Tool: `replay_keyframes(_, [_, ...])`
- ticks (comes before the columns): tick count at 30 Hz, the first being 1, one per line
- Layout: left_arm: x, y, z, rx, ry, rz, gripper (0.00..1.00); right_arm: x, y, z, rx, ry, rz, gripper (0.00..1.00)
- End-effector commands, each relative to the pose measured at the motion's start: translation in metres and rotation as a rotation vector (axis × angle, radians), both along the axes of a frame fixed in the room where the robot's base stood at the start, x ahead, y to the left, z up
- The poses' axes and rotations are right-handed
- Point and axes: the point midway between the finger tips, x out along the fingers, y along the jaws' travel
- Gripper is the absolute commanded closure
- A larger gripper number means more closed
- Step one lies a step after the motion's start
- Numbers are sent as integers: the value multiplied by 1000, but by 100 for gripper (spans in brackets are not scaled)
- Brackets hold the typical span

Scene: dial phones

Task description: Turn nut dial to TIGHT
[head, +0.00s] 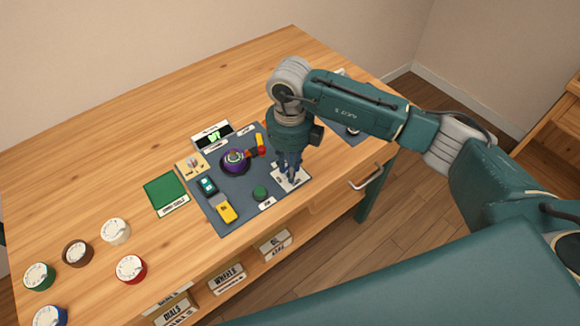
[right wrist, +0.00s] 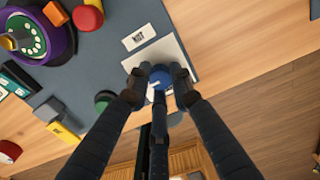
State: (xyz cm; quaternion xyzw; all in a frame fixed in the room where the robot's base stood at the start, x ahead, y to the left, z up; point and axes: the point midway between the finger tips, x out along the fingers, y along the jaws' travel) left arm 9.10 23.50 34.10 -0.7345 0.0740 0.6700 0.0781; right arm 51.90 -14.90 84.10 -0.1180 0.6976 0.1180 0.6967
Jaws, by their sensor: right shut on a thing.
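The nut dial (right wrist: 160,76) is a blue knob on a white plate (right wrist: 183,50) beside a label reading NUT (right wrist: 138,37). In the head view the white plate (head: 299,177) shows at the mat's right end, and my gripper largely hides the dial. My right gripper (head: 291,180) points down over the plate. In the right wrist view its fingers (right wrist: 160,83) are shut around the blue dial. The dial's pointer and a TIGHT mark cannot be made out. My left gripper is not in view.
Several loose dials, including a red one (head: 130,268), lie at left. A drawer handle (head: 366,177) juts from the table's right side.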

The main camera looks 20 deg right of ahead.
Motion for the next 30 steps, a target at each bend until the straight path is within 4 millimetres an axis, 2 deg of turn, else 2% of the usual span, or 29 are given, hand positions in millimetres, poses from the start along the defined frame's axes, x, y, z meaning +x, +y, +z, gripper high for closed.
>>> replay_keyframes(10, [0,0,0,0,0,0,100,2,-1,2,0,-6,-5,100])
replay_keyframes(11, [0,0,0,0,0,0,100,2,-1,2,0,-6,-5,77])
replay_keyframes(13, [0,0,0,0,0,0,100,2,-1,2,0,-5,-5,63])
replay_keyframes(14, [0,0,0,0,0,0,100,2,-1,2,0,-5,-4,60])
replay_keyframes(23, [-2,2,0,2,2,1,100,1,0,2,1,-3,-3,60])
replay_keyframes(26, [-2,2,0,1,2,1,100,1,0,10,1,-4,-2,60])
replay_keyframes(30, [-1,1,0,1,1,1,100,2,0,35,1,-7,-3,60])
